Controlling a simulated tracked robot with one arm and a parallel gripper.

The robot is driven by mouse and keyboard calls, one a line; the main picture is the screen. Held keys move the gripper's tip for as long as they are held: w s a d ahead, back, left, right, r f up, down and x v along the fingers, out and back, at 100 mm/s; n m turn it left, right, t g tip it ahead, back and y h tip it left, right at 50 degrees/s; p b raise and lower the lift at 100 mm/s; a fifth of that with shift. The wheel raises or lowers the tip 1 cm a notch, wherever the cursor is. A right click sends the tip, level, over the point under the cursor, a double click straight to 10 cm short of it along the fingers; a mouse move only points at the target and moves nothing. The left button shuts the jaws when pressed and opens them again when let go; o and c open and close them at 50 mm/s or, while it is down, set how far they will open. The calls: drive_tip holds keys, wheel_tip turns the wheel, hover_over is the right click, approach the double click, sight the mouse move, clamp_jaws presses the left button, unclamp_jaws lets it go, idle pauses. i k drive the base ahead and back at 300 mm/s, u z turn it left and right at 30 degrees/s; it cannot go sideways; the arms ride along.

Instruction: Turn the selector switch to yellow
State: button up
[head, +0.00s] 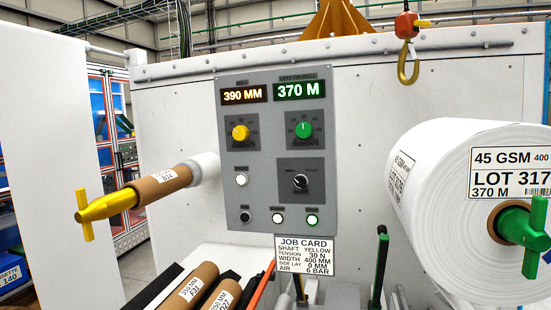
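The selector switch (300,182) is a black knob on a dark square plate at the lower right of the grey control panel (225,165). A light mark shows on the knob, but its direction and the plate's lettering are too small to read surely. The job card (304,256) below reads shaft yellow. I cannot make out my gripper in this view, and nothing is seen touching the switch.
A yellow-ended shaft (107,206) with a brown core juts out at left. A large white roll (455,215) on a green-handled shaft (524,230) juts out at right. Brown cores (193,284) lie below left. An orange-topped hook (408,70) hangs above. The panel front is unobstructed.

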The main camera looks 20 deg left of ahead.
sight(301, 181)
drive_tip(key=z, duration=2.55)
drive_tip(key=k, duration=1)
drive_tip(key=u, duration=1.5)
drive_tip(key=i, duration=0.65)
drive_tip(key=u, duration=0.05)
